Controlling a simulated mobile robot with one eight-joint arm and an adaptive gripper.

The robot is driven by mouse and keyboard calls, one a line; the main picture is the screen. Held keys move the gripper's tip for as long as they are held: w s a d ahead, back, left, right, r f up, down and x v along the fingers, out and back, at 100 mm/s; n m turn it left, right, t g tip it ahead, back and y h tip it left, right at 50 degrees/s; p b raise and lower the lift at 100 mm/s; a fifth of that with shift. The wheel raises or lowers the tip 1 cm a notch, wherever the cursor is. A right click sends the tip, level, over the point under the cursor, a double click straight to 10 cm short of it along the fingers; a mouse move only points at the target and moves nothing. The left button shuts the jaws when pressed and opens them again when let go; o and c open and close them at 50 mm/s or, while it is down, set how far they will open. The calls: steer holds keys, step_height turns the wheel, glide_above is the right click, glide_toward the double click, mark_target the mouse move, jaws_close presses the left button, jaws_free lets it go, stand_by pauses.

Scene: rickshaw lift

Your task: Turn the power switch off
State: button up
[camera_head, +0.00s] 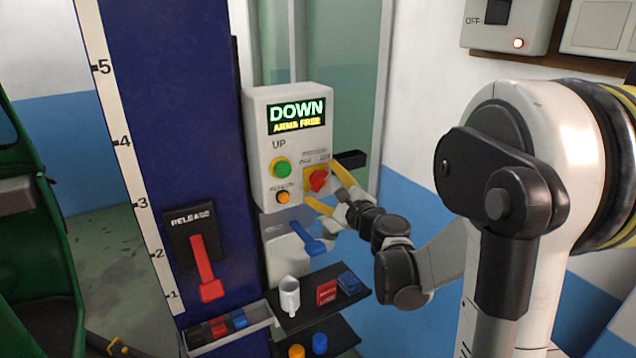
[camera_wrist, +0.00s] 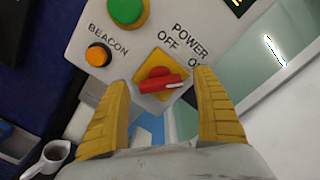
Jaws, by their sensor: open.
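The power switch (camera_head: 319,181) is a red rotary knob on a yellow plate, at the lower right of the grey control box (camera_head: 262,190). In the wrist view the knob (camera_wrist: 160,82) lies tilted toward the right, its white mark on the right side, nearer the ON label than the OFF label. My gripper (camera_head: 325,184) is open, its yellow fingers on either side of the knob. In the wrist view my gripper (camera_wrist: 160,88) has one finger left and one right of the switch, with gaps visible; contact cannot be told.
The box also carries a green UP button (camera_head: 281,168), an orange beacon button (camera_head: 283,197) and a display (camera_head: 296,115) reading DOWN, ARMS FREE. A blue lever (camera_head: 310,238) and a shelf with a white mug (camera_head: 289,296) are below. A red release lever (camera_head: 208,270) is left.

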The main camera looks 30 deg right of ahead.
steer(key=shift+w, duration=0.85)
steer(key=c, duration=1.2)
steer(key=shift+o, duration=0.2)
